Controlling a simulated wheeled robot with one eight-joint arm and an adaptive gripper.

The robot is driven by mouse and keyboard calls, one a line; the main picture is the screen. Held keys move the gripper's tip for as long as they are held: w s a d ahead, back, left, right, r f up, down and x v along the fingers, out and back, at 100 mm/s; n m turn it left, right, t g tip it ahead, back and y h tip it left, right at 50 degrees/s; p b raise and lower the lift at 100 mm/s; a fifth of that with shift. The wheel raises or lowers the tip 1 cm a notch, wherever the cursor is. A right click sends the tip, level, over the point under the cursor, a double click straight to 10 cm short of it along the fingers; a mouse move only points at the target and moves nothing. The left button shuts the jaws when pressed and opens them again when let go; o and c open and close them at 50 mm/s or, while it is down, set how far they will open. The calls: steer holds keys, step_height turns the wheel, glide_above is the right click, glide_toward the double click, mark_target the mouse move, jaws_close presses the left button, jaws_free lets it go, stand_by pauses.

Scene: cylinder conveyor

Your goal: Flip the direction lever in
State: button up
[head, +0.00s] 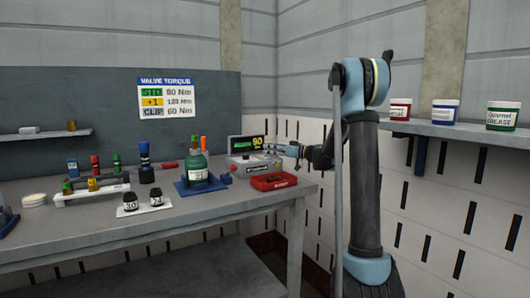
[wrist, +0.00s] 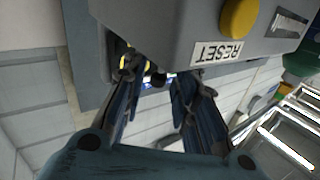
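A grey box with a lit display (head: 246,144) stands at the right end of the bench. My gripper (head: 276,148) is at its right side in the head view. In the wrist view the grey box (wrist: 165,22) fills the top, with a yellow button (wrist: 239,17) and a RESET label (wrist: 216,53). My gripper (wrist: 157,72) has its two dark fingers apart, with the tips close under the box edge. Whether the fingers touch anything is unclear.
A red tray (head: 273,182) lies in front of the box. A green bottle-shaped item (head: 196,166) in a blue stand and a dark blue tool (head: 146,160) stand to its left. Two black jars (head: 130,202) are near the front. Tubs (head: 446,111) stand on the right wall shelf.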

mark_target(264, 156)
steer(key=shift+x, duration=1.65)
jaws_close()
steer(key=shift+w+a+f+m+g+h, duration=0.1)
steer(key=shift+w+m+g+h, duration=0.25)
steer(key=shift+h, duration=0.25)
steer(key=shift+w+a+f+m+g+h, duration=0.15)
steer(key=shift+m+g+h, duration=0.1)
steer(key=shift+m+h, duration=0.3)
steer(key=shift+r, duration=0.1)
jaws_free()
